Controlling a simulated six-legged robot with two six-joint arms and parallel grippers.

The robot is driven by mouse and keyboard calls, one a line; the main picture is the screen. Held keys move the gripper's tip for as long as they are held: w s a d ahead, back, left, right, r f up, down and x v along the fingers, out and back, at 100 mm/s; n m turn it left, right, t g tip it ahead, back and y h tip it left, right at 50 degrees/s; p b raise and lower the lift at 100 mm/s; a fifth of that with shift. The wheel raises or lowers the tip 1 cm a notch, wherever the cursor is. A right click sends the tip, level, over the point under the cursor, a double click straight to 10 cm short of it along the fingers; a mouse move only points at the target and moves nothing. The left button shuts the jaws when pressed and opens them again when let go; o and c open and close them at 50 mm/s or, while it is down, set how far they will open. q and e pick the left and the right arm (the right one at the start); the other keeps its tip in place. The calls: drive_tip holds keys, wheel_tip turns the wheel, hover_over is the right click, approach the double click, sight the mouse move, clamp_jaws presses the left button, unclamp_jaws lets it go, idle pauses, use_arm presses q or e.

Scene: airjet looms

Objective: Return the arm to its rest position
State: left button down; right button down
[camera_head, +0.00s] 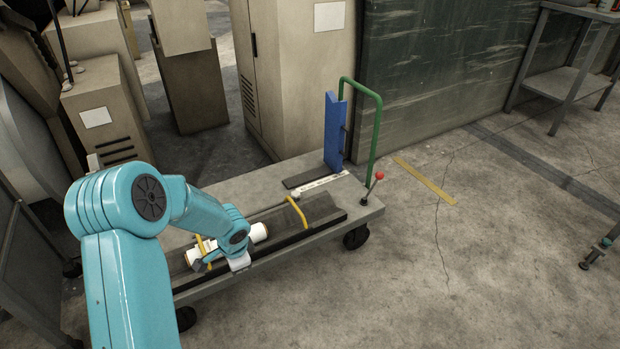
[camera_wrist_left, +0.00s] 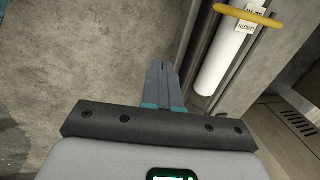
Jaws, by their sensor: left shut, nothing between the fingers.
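My left arm (camera_head: 130,230) is teal and reaches in from the lower left of the head view over a flat grey cart. Its wrist is over the cart's near edge, by a white roll (camera_head: 259,232); the fingers are hard to make out there. In the left wrist view my left gripper (camera_wrist_left: 162,66) has its two grey fingers together, with nothing between them. The white roll (camera_wrist_left: 225,58) lies to their right, apart from them, with a yellow band (camera_wrist_left: 250,15) across its labelled end. My right gripper is in neither view.
The cart (camera_head: 330,228) has a dark trough (camera_head: 318,207), a second yellow band (camera_head: 297,211), a blue upright plate (camera_head: 334,130), a green handle (camera_head: 378,125) and a red-knobbed lever (camera_head: 380,175). Beige cabinets (camera_head: 295,70) stand behind. The floor (camera_head: 470,290) at right is mostly clear.

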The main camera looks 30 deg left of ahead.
use_arm(q)
drive_tip(key=s+d+f+g+h, duration=0.1)
drive_tip(key=d+f, duration=0.2)
drive_tip(key=d, duration=0.3)
drive_tip(key=s+d+f+m+h, duration=0.1)
drive_tip(key=d+f, duration=0.1)
drive_tip(key=d, duration=0.4)
drive_tip(key=s+d+f+g+h, duration=0.1)
drive_tip(key=d+f, duration=0.2)
drive_tip(key=d, duration=0.4)
drive_tip(key=s+d+f+n+h, duration=0.1)
drive_tip(key=s+d+n+h, duration=0.15)
drive_tip(key=s+d, duration=0.35)
drive_tip(key=s+d+f+n+h, duration=0.1)
drive_tip(key=s+d+f+n, duration=0.2)
drive_tip(key=d, duration=0.5)
wheel_tip(320, 180, up, 32)
drive_tip(key=n+t+p, duration=0.1)
drive_tip(key=n+p, duration=0.2)
drive_tip(key=p, duration=2.8)
drive_tip(key=shift+s+d, duration=0.1)
